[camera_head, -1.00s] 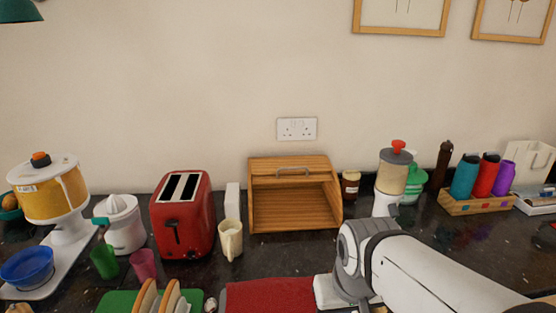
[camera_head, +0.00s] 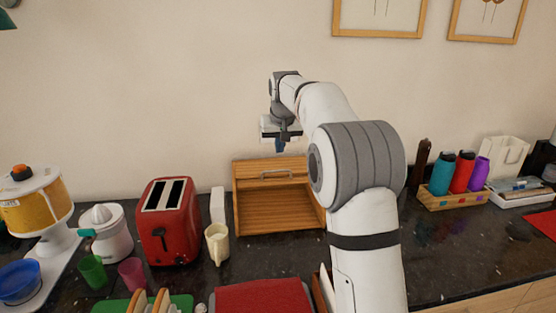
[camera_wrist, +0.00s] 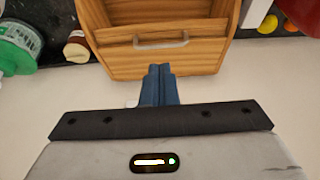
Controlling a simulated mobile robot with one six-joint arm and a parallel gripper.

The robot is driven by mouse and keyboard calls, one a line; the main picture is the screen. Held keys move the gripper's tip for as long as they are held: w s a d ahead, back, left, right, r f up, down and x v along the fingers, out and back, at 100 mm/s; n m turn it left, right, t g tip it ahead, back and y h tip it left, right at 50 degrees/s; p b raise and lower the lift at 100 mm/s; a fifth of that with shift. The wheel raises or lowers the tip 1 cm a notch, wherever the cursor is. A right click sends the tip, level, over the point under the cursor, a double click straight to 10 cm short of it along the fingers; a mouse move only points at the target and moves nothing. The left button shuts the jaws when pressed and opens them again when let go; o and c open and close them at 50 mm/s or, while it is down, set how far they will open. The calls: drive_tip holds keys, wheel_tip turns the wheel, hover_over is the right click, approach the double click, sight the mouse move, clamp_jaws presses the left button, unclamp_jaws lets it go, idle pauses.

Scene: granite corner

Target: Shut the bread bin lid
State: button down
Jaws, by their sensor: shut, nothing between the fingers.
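The wooden bread bin (camera_head: 280,212) stands on the dark counter against the wall, its front open and its slatted inside showing. Its lid (camera_head: 250,176) is up at the top of the bin, with a metal handle (camera_head: 278,174) across it. The wrist view also shows the bin (camera_wrist: 170,12) and the handle (camera_wrist: 160,43), seen from above. My gripper (camera_head: 280,147) is above the bin's top, near the wall, with its blue fingers shut and empty. In the wrist view the fingertips (camera_wrist: 160,68) show close to the bin's edge, apart from the handle in the picture.
A cream jug (camera_head: 217,243), a white box (camera_head: 218,205) and a red toaster (camera_head: 170,222) stand left of the bin. A red cloth (camera_head: 262,297) lies in front. My arm covers the counter right of the bin. Bottles in a wooden holder (camera_head: 452,203) stand farther right.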

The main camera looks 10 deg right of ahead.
hover_over(275, 178)
drive_tip(key=s, duration=0.2)
drive_tip(key=f, duration=0.1)
drive_tip(key=shift+t, duration=0.3)
drive_tip(key=p+x, duration=0.1)
drive_tip(key=x, duration=0.4)
drive_tip(key=w+p+x, duration=0.1)
drive_tip(key=x, duration=0.4)
drive_tip(key=shift+w+d+p, duration=0.1)
drive_tip(key=shift+p, duration=0.2)
drive_tip(key=shift+f, duration=0.2)
drive_tip(key=shift+s+f, duration=0.1)
drive_tip(key=shift+s, duration=1.35)
drive_tip(key=shift+s+f, duration=0.15)
drive_tip(key=shift+s, duration=0.3)
